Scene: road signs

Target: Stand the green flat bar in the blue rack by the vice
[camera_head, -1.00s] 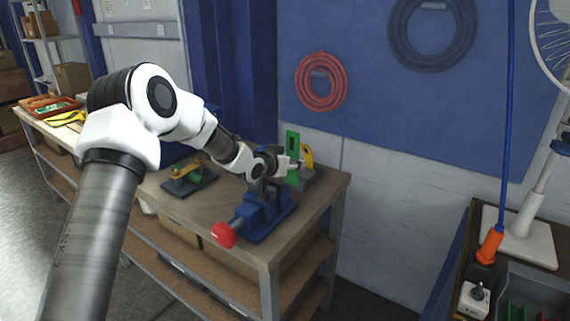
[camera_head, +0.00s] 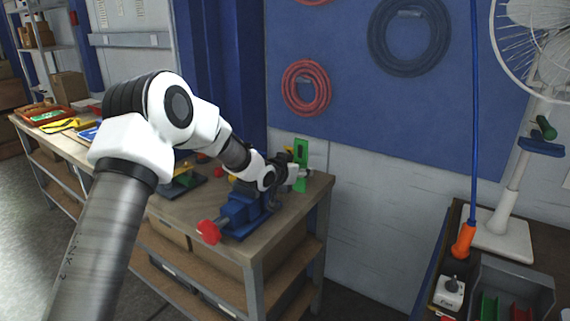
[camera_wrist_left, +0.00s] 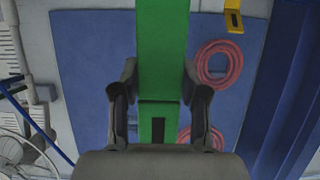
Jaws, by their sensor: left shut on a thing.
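My left gripper (camera_head: 291,179) is shut on the green flat bar (camera_head: 301,155), which stands roughly upright above the back right corner of the bench. In the left wrist view the gripper (camera_wrist_left: 160,88) has a finger on each side of the green bar (camera_wrist_left: 163,45); a dark slot shows near one end. The blue vice (camera_head: 238,212) with its red knob is in front of and left of the bar. I cannot make out the blue rack; my arm covers part of the area behind the vice. My right gripper is not in view.
The wooden bench (camera_head: 285,218) carries a yellow tool on a dark base (camera_head: 181,183) left of the vice. A blue panel (camera_head: 350,80) with a red hose coil (camera_head: 306,88) hangs behind. A second bench with a fan (camera_head: 500,240) and grey bin stands at right.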

